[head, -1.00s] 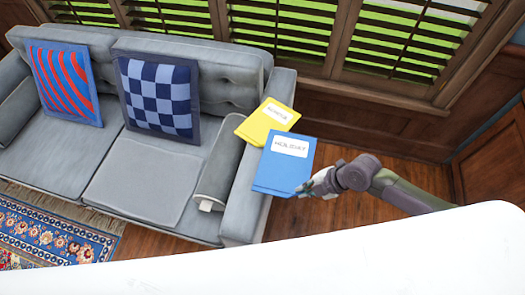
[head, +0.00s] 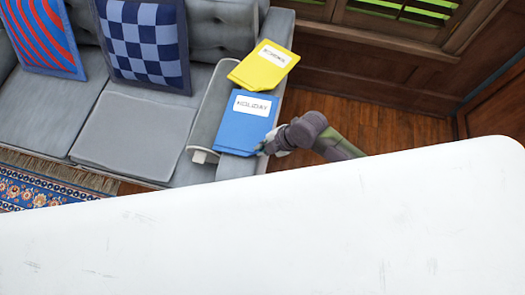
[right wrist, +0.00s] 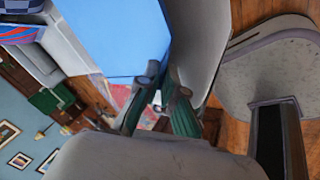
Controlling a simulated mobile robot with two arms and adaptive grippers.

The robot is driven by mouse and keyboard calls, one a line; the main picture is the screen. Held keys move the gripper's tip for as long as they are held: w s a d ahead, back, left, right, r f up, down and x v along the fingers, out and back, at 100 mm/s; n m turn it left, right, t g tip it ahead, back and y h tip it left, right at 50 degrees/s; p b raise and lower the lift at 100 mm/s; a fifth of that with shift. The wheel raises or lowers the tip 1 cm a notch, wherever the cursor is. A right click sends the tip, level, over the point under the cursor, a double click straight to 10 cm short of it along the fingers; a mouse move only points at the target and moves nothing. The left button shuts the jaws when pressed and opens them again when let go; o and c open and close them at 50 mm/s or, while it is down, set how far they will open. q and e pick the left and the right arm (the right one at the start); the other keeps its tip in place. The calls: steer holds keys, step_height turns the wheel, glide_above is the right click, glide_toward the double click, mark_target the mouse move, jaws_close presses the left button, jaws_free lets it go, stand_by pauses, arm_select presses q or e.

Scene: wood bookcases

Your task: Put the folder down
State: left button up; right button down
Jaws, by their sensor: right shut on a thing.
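The blue folder (head: 244,132), with a white label reading HOLIDAY, is in my right gripper (head: 268,145). The gripper is shut on its lower right corner. The folder appears over the sofa's right armrest, its left side reaching the grey bolster; I cannot tell if it touches either. In the right wrist view the blue folder (right wrist: 112,35) extends up from the fingers of my right gripper (right wrist: 160,92). A yellow folder (head: 259,72) with a white label lies on the armrest just behind the blue one. My left gripper is not in view.
The grey sofa (head: 135,135) has a checkered blue cushion (head: 145,45) and a red and blue cushion (head: 45,30). Its nearer seat is bare. Wood floor (head: 355,105) is open right of the armrest. A patterned rug (head: 40,190) lies at the left.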

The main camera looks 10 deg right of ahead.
steer(key=shift+f, duration=0.45)
steer(key=c, duration=1.8)
jaws_free()
steer(key=shift+f, duration=0.1)
steer(key=o, duration=0.5)
steer(key=v, duration=1.2)
